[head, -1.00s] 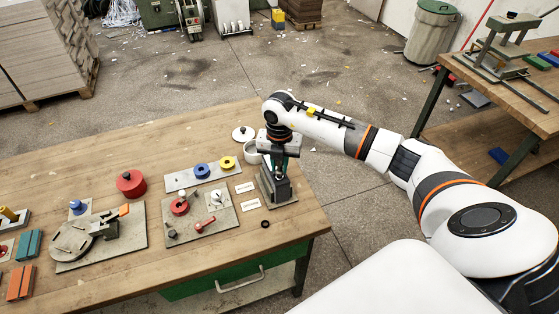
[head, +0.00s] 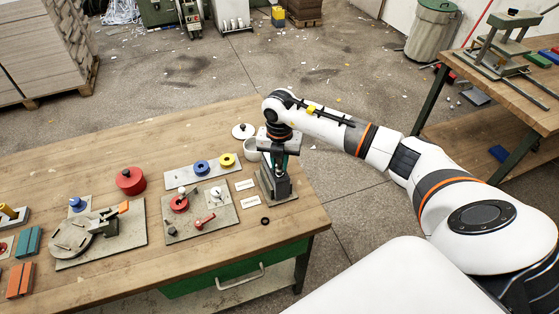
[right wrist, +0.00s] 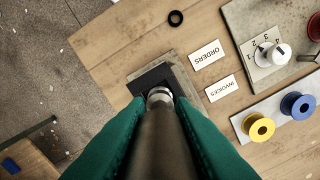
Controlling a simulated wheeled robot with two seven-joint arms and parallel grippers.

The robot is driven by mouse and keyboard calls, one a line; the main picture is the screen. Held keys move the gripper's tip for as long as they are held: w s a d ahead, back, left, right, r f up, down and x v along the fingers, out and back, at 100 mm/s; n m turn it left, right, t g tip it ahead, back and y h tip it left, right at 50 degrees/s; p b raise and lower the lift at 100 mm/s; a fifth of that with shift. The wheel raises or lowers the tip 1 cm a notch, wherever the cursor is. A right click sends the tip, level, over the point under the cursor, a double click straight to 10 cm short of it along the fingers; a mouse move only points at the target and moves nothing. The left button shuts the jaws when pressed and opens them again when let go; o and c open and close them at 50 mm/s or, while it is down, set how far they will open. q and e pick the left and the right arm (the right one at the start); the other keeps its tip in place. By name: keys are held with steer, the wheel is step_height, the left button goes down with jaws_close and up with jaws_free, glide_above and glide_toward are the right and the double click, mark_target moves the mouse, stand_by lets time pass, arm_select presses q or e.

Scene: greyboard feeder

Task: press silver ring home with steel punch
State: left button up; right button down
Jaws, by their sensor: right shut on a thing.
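My right gripper (head: 279,162) is over the dark block fixture (head: 275,188) near the table's right end. In the right wrist view its two green fingers (right wrist: 165,140) are shut on the steel punch (right wrist: 166,128), a grey cylinder pointing down at the fixture. The silver ring (right wrist: 158,94) shows as a bright round rim at the punch's far end, over the dark block (right wrist: 148,76). The punch hides most of it, so I cannot tell whether they touch or how deep the ring sits. My left gripper is not in view.
Yellow (head: 227,160) and blue spools sit behind. The table's right edge is close.

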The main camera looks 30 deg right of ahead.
steer(key=shift+f+b, duration=0.3)
steer(key=shift+f, duration=0.15)
steer(key=shift+s+f, duration=0.1)
stand_by(1.1)
step_height(320, 180, up, 2)
steer(key=shift+r+p, duration=0.1)
steer(key=shift+p, duration=0.7)
steer(key=shift+r+p, duration=1.6)
steer(key=shift+r, duration=0.9)
